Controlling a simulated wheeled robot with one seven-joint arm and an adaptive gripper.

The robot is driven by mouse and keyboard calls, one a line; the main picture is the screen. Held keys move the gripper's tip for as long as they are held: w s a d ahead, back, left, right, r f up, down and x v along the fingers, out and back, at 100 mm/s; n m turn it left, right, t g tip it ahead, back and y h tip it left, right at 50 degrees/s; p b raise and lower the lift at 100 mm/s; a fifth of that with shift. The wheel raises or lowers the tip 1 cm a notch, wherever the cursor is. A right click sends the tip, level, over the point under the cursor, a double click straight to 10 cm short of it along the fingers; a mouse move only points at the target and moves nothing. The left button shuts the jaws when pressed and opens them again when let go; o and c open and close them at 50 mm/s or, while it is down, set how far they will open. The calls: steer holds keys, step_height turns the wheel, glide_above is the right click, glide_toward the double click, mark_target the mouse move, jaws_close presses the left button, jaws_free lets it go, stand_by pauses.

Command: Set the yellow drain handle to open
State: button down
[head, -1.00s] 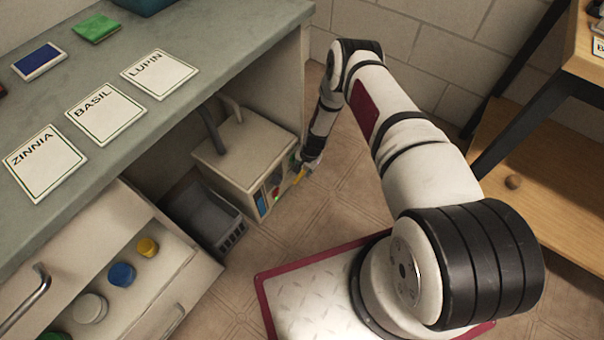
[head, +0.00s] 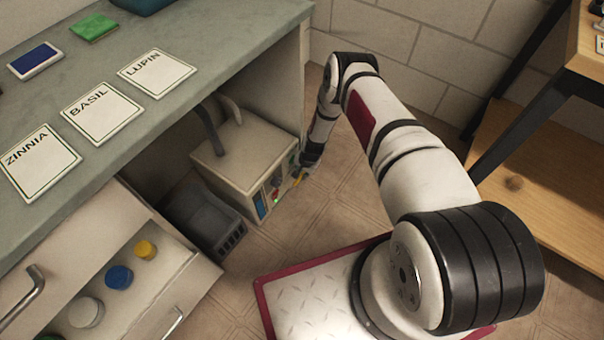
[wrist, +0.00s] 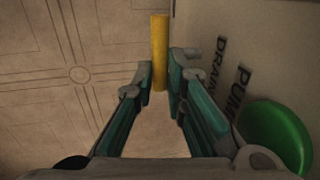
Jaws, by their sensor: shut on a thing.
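The wrist view shows DRAIN and PUMP lettering and a green button (wrist: 275,135) on the panel at right. A grey crate (head: 205,215) stands left of the box. An open drawer (head: 150,290) juts out. Tiled floor (head: 345,195) is free right of the box.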

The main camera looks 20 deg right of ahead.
steer(key=s+d, duration=0.1)
steer(key=s, duration=0.1)
steer(key=s+d+p, duration=0.1)
steer(key=shift+s+d, duration=0.3)
steer(key=shift+s, duration=0.05)
steer(key=c, duration=1.6)
jaws_free()
steer(key=shift+d, duration=0.1)
step_height(320, 180, up, 12)
steer(key=s+d, duration=0.1)
steer(key=shift+s+d+f, duration=0.15)
steer(key=shift+s, duration=0.25)
